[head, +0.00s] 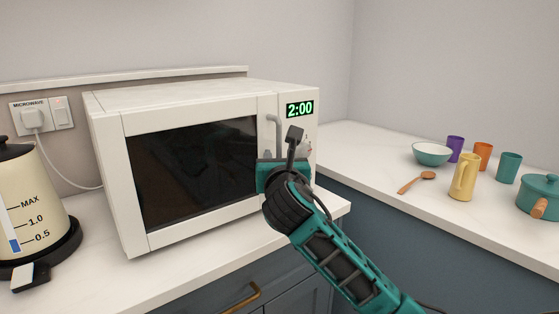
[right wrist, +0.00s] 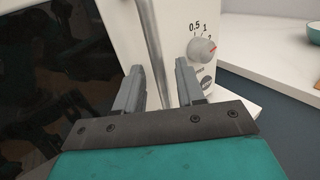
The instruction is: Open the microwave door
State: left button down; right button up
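The white microwave (head: 200,97) stands on the counter with its dark-windowed door (head: 190,165) closed. Its grey vertical bar handle (head: 274,122) is on the door's right side, its lower part hidden behind my right gripper (head: 284,160). In the right wrist view the right gripper (right wrist: 158,70) is open, with one finger on each side of the handle (right wrist: 149,40). Gaps show between the bar and both fingers; I cannot tell how deep the bar sits between them. My left gripper is in neither view.
A dial (right wrist: 203,50) sits just right of the handle, close to the right finger. A cream kettle (head: 32,205) stands left of the microwave. A bowl (head: 432,153), cups, a yellow jug (head: 464,178) and a teal pot (head: 541,198) are on the right counter.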

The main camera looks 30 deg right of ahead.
grip_shut()
dwell(0.3)
dwell(0.4)
